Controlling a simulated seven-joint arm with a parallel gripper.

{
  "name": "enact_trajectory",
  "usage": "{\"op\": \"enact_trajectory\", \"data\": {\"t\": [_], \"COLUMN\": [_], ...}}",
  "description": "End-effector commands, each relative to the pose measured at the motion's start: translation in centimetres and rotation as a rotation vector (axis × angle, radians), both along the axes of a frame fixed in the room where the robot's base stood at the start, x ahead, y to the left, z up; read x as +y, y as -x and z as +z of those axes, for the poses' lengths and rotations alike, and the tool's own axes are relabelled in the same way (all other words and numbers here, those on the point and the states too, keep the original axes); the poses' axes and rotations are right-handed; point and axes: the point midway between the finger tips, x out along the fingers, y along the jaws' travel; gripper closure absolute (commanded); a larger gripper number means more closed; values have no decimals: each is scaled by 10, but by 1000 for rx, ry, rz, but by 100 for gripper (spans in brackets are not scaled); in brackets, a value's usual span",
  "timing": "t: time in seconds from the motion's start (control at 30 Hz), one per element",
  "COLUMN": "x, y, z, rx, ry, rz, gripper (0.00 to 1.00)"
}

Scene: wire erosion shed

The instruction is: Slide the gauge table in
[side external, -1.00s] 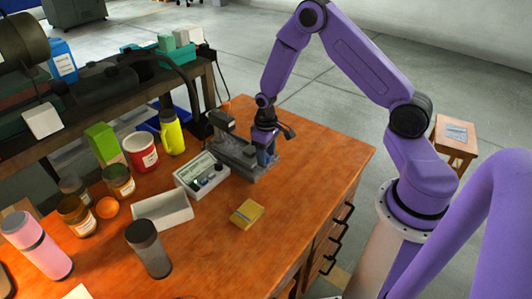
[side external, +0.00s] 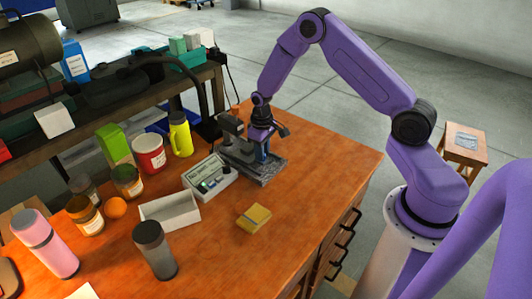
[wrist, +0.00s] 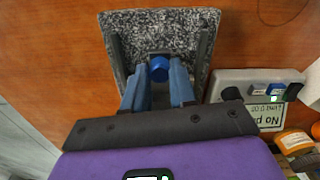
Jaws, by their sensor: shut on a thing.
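The gauge stand has a speckled grey base (side external: 268,174) near the far edge of the bench, with a dark upright block (side external: 230,126) on its left. In the wrist view the base (wrist: 160,20) carries two dark side rails, with a blue round knob (wrist: 160,68) between them. My gripper (side external: 261,152) points down over the base, right of the block. In the wrist view my gripper (wrist: 160,76) has its blue fingers closed on either side of the knob. The sliding table below is mostly hidden by the fingers.
A grey control box (side external: 210,178) stands just left of the base; it also shows in the wrist view (wrist: 262,90). The bench's right front is clear.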

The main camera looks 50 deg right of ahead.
Motion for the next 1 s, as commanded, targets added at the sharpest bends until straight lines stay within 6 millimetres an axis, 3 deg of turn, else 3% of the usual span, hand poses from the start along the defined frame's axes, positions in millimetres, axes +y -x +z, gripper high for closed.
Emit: {"op": "enact_trajectory", "data": {"t": [0.13, 0.17, 0.2, 0.23, 0.67, 1.0], "x": [0, 0, 0, 0, 0, 1], "y": [-1, -1, -1, -1, -1, -1], "z": [0, 0, 0, 0, 9, 69], "rx": [-4, -4, -4, -4, -4, -8], "ry": [-1, -1, -1, -1, -1, 0], "rz": [1, 1, 1, 1, 1, 1], "gripper": [100, 67, 54, 48, 48, 48]}}
